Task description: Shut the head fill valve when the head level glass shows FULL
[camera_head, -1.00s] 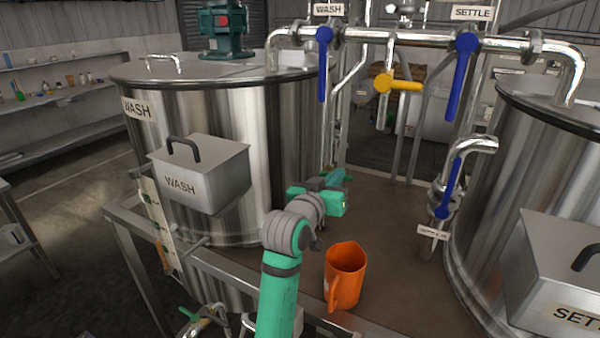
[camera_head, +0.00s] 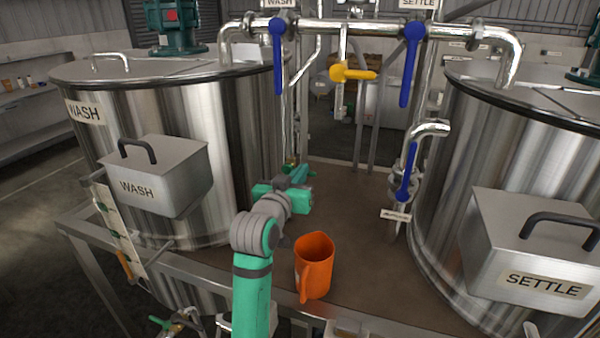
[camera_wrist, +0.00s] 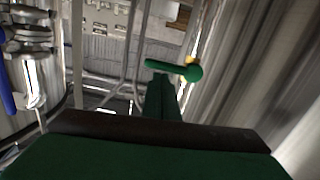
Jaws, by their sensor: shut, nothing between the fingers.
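No valve in view is labelled head fill, and I cannot make out a head level glass. In the wrist view, a green valve lever (camera_wrist: 174,69) lies crosswise just beyond my gripper (camera_wrist: 160,82), whose dark green fingers are closed and empty. I cannot tell whether they touch it. In the head view my gripper (camera_head: 301,173) is low between the tanks, right of the WASH tank (camera_head: 232,130). Blue levers hang down under the WASH sign (camera_head: 278,57) and SETTLE sign (camera_head: 411,62).
An orange jug (camera_head: 315,265) stands on the brown bench top (camera_head: 352,240), right of my arm. The SETTLE tank (camera_head: 455,150) stands at right, with a lidded SETTLE box (camera_head: 540,250). A blue-levered outlet pipe (camera_head: 407,170) stands beside it. A WASH box (camera_head: 155,180) fronts the left tank.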

